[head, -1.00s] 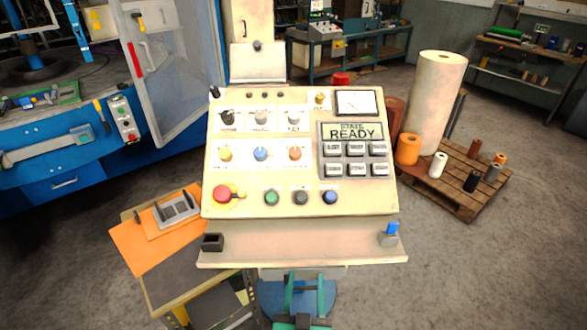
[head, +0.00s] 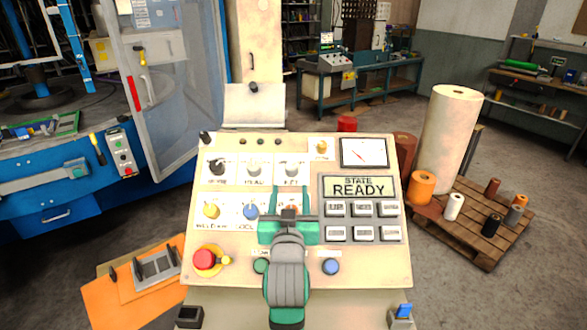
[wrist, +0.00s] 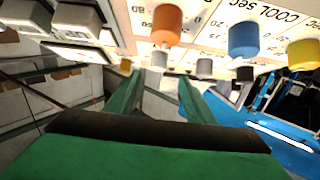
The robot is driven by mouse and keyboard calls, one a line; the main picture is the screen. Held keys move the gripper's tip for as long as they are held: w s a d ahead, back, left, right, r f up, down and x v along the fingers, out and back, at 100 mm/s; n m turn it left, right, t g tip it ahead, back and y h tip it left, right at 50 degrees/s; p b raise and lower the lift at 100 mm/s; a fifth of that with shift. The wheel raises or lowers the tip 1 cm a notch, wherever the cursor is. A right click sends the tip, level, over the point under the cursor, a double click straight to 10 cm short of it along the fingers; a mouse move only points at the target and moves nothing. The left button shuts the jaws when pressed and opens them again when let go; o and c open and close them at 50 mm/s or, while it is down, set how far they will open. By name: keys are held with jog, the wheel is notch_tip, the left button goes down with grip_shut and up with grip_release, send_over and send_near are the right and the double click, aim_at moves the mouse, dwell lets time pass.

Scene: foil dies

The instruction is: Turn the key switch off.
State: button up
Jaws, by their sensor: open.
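The control panel (head: 200,240) is a cream sloped console. What looks like the same knob shows in the wrist view (wrist: 158,60), beyond and between the fingertips. My green gripper (head: 289,207) is over the panel's middle, below that knob, and partly hides the orange knob. In the wrist view my gripper (wrist: 155,82) has its two green fingers apart with nothing between them.
A yellow knob (head: 212,211) and a blue knob (head: 250,211) are left of my gripper. A red mushroom button (head: 205,259) is at lower left. The display (head: 359,187) reads STATE READY, above several grey keys. A gauge (head: 364,153) is at upper right.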

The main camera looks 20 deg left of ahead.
aim_at(292, 173)
jog(key=x, duration=1)
jog(key=shift+w+d, duration=0.1)
jog(key=c, duration=1.1)
